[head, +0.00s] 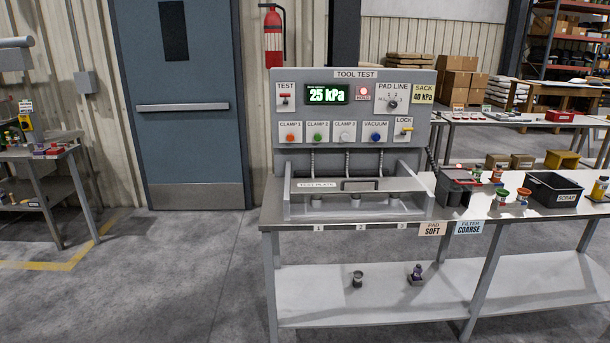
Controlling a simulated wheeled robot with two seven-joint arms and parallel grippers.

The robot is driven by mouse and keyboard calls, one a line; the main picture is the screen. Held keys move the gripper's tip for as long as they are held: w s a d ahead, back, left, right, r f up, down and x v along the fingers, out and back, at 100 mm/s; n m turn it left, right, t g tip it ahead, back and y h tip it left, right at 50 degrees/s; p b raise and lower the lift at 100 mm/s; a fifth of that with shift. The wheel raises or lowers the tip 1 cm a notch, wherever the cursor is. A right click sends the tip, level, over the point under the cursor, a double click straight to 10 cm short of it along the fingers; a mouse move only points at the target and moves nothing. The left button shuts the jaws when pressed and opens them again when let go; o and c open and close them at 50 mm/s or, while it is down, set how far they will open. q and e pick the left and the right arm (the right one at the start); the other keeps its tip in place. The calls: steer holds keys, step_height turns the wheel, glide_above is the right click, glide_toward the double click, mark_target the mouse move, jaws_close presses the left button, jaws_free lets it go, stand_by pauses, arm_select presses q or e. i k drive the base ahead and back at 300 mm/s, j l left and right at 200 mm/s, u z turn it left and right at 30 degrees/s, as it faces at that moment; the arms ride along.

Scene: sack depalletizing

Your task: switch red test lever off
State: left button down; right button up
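The red test lever (285,96) is on a small white plate marked TEST, at the upper left of the grey TOOL TEST panel (433,112). Its handle looks roughly level across the plate; I cannot tell on from off by it. To its right a green display (327,94) reads 25 kPa, and a red lamp (363,91) marked HOLD appears lit. Neither of my grippers shows in the head view.
The panel stands on a metal bench (350,219) with a test plate (317,184) in front. A black scrap bin (553,189) and several small cans stand at right. A red extinguisher (273,40) hangs behind. Grey floor (190,270) is clear at front left.

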mark_target(281, 95)
steer(key=i+j+z, duration=0.1)
steer(key=i+z, duration=0.3)
steer(key=i, duration=0.85)
steer(key=i+l+u, duration=0.15)
steer(key=i+u, duration=0.15)
steer(key=i, duration=0.2)
steer(key=i+l+u, duration=0.25)
steer(key=i, duration=0.25)
steer(key=i+l+u, duration=0.3)
steer(key=i, duration=0.15)
